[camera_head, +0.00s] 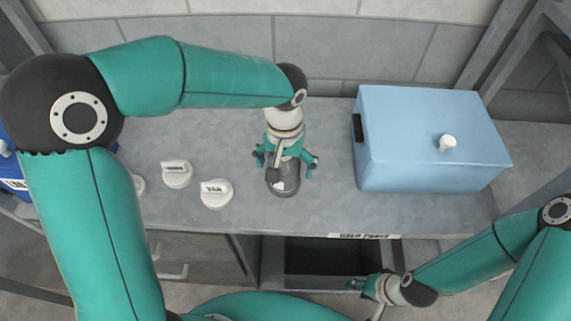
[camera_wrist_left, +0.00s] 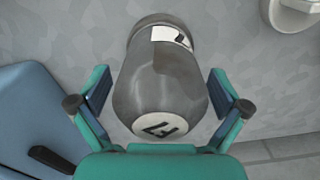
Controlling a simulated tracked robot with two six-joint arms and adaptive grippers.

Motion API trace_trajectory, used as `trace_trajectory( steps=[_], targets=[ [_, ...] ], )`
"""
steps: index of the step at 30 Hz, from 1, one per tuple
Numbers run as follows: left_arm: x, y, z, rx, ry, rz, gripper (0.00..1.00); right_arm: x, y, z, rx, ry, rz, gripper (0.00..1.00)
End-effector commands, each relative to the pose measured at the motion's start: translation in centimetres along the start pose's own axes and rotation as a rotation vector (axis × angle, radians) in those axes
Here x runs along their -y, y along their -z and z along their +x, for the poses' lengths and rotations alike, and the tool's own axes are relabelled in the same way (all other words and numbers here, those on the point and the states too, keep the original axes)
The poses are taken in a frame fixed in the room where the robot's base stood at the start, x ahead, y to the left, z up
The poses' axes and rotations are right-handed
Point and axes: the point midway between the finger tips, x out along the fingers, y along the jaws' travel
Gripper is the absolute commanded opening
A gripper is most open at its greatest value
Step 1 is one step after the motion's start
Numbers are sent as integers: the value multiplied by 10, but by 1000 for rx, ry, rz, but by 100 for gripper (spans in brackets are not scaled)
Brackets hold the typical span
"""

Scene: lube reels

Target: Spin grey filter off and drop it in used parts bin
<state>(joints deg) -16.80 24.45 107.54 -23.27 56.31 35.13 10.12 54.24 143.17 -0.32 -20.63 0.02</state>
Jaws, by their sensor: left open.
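The grey filter (camera_head: 285,187) stands upright on the grey bench top, with a white label on its side. It also shows in the left wrist view (camera_wrist_left: 160,85), with a dark mark on its pale end. My left gripper (camera_head: 286,165) is above and around the filter, its fingers spread on either side. In the left wrist view gaps show between both fingers and the filter. The used parts bin (camera_head: 325,257) is a dark open box below the bench's front edge, by a label strip. My right gripper (camera_head: 366,287) is near the bin's front right; its finger opening is too small to judge.
A light blue lidded box (camera_head: 430,140) with a white knob stands on the bench at right. White labelled caps (camera_head: 217,193) (camera_head: 177,174) sit left of the filter. A tiled wall (camera_head: 340,45) closes the back. A blue container (camera_head: 12,172) is partly visible at far left.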

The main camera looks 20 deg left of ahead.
Motion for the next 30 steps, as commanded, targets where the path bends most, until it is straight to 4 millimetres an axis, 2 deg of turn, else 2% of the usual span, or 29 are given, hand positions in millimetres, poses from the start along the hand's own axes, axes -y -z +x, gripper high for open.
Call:
trace_trajectory(
  steps=[9,22,23,26,30],
  targets=[
    [0,0,3,0,-1,0,100,0,0,0,0,0,0,40],
    [0,0,2,0,-1,-1,28,0,0,0,0,0,0,40],
    [0,0,2,0,-1,-1,25,0,0,0,0,0,0,40],
    [0,0,3,-1,-1,-14,25,0,0,1,0,0,0,40],
    [1,0,6,-1,-1,-131,24,-4,0,10,0,0,0,40]
  ],
)
